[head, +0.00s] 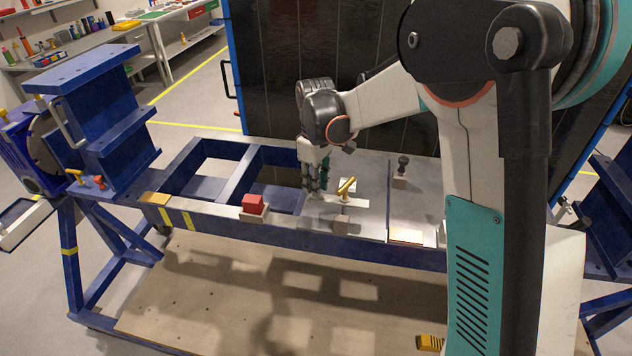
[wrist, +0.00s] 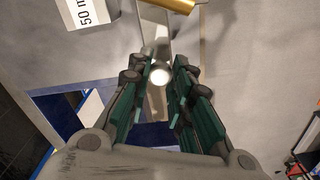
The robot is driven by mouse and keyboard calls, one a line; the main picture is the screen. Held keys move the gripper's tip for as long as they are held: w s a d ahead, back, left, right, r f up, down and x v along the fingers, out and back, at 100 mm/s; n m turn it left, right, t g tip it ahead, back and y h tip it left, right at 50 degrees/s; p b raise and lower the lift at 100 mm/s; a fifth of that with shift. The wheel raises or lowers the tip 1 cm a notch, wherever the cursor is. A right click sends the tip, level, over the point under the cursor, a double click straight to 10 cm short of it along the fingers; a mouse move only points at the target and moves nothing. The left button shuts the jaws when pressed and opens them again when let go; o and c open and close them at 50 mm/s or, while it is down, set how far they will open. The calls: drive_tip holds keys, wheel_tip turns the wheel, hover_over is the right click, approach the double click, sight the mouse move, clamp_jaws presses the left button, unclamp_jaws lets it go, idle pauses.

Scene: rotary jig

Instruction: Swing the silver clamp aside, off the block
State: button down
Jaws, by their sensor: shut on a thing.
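The silver clamp (head: 345,200) is a flat bar on the bench plate, running right from my gripper, with a yellow handle (head: 347,186) at it. In the wrist view the silver bar (wrist: 155,35) runs up from a round bright knob (wrist: 161,74) towards a gold part at the top edge. My gripper (head: 315,186) points down at the clamp's left end. Its fingers (wrist: 162,95) are closed about the knob end. A white block (wrist: 87,12) with "50 m" lettering lies left of the bar, apart from it. A grey block (head: 341,223) sits in front of the clamp.
A red block (head: 253,203) on a pale base stands left on the front rail. A dark knob (head: 402,164) stands at the back right of the plate. Open frame bays lie left of my gripper. A blue stepped fixture (head: 95,110) is at the far left.

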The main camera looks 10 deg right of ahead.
idle(0.3)
drive_tip(key=c, duration=1.4)
unclamp_jaws()
wheel_tip(320, 180, up, 12)
drive_tip(key=shift+s, duration=0.1)
